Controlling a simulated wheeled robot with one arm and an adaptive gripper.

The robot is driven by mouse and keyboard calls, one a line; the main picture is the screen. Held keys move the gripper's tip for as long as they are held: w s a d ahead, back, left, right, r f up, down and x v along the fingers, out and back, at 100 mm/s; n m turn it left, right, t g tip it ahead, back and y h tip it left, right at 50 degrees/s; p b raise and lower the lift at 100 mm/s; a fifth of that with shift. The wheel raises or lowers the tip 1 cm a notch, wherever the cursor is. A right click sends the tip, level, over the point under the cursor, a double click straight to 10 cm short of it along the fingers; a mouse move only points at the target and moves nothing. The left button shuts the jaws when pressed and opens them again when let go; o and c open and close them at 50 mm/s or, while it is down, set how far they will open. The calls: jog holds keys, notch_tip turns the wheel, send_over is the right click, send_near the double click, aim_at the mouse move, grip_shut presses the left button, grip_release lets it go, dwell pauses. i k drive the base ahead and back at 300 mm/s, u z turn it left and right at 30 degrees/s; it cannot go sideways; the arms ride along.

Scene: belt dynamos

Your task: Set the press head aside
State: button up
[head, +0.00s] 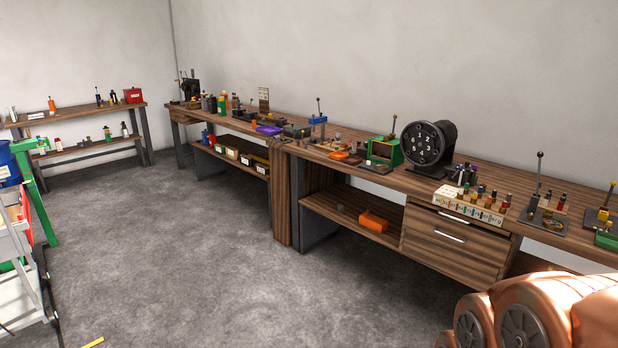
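I cannot tell for certain which thing is the press head. A green frame with an upright lever (383,150) stands on the long wooden workbench (400,180), left of the black drum. Small orange pieces (342,155) lie just left of it. A dark upright machine (190,88) stands at the bench's far left end, too small to make out. Other levers with round knobs (538,170) stand at the right. My gripper is not in view; copper-coloured rounded links of my own arm fill the bottom right corner.
A black numbered drum (424,145) and a white rack of coloured pegs (468,207) sit on the bench. An orange box (374,221) lies on its lower shelf. A second shelf table (75,115) stands at the back left. The grey floor (200,260) is mostly clear.

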aim_at(315, 121)
jog(key=z, duration=0.15)
jog(key=i, duration=2.35)
jog(key=u, duration=0.35)
jog(key=i, duration=1.75)
jog(key=u, duration=0.25)
